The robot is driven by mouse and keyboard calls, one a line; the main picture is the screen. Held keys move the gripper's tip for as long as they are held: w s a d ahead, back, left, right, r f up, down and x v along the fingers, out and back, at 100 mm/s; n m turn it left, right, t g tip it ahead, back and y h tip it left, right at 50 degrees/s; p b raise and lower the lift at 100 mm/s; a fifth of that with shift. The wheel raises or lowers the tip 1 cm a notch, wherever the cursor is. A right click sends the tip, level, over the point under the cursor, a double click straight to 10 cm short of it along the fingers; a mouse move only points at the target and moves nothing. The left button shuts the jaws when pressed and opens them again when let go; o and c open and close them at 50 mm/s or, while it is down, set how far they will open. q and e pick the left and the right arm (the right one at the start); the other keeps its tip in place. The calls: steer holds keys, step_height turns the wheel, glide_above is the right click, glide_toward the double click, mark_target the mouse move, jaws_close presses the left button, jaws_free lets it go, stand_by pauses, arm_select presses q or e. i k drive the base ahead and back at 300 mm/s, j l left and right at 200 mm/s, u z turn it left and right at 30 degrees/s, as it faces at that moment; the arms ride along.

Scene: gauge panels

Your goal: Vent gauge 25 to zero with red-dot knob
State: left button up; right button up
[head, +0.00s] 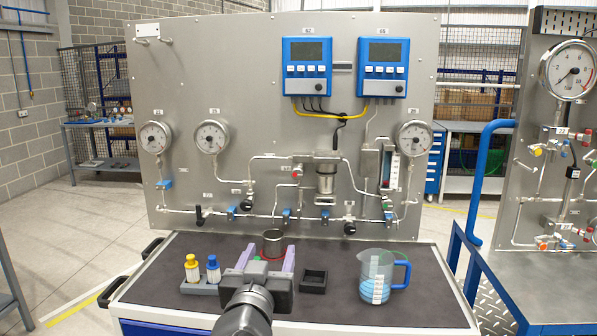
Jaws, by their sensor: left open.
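The grey panel (240,70) stands ahead of me with three round dial gauges: the left gauge (154,138), the middle gauge (211,137) and the right gauge (414,138). Their small labels are too blurred to tell for sure which is 25, and their needles are hard to read. My right gripper is not in view.
On the dark cart top (190,250), a metal cup (273,241) stands by my fingers. A second panel (520,190) with blue rails is far right.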

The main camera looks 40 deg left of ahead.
mark_target(297, 173)
steer(key=i+j, duration=1)
steer(key=i, duration=0.2)
